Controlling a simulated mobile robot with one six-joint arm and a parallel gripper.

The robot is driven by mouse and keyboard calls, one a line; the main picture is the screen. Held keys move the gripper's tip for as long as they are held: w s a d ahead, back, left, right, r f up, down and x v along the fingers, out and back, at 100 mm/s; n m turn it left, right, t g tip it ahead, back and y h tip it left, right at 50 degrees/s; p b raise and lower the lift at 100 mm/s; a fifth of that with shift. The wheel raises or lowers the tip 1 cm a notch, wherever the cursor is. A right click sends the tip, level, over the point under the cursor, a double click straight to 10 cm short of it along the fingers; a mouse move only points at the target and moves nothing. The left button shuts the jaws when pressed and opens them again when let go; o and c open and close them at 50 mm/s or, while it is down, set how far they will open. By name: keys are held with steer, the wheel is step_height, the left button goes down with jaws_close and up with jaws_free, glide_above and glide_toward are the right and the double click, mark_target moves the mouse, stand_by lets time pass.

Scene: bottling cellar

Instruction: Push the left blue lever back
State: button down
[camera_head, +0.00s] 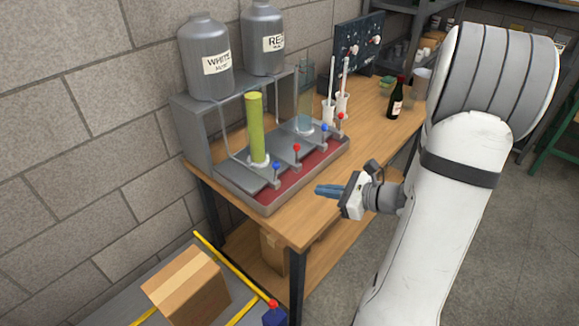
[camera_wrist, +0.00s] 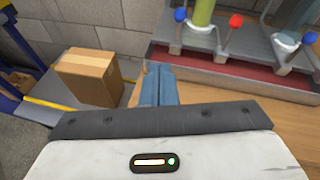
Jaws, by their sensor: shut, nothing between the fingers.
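The left blue lever (camera_head: 276,167) has a round blue knob and stands at the front of the filling stand, before the cylinder of yellow-green liquid (camera_head: 256,128). In the wrist view this lever (camera_wrist: 181,15) is above and a little right of the fingertips. A red lever (camera_head: 297,148) stands to its right, then a second blue lever (camera_head: 324,128) and another red one (camera_head: 340,116). My gripper (camera_head: 318,191) has blue fingers, shut and empty. It is in front of the stand, right of the left blue lever and apart from it. The fingers (camera_wrist: 158,72) show shut in the wrist view.
The stand has a red-floored tray (camera_head: 270,206) with a raised rim on the wooden table (camera_head: 305,222). Two grey jugs (camera_head: 205,58) sit on top. A dark bottle (camera_head: 396,98) stands farther back. A cardboard box (camera_head: 186,287) lies below, left of the table.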

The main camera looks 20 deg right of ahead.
steer(key=w+a+f+p, duration=0.1)
steer(key=w+a, duration=0.2)
steer(key=w, duration=0.2)
steer(key=w+a+f+m+t+p, duration=0.1)
steer(key=w+a, duration=0.2)
steer(key=w, duration=0.2)
steer(key=shift+w+a+m+h, duration=0.15)
steer(key=shift+w+m+h, duration=0.15)
steer(key=shift+w, duration=0.05)
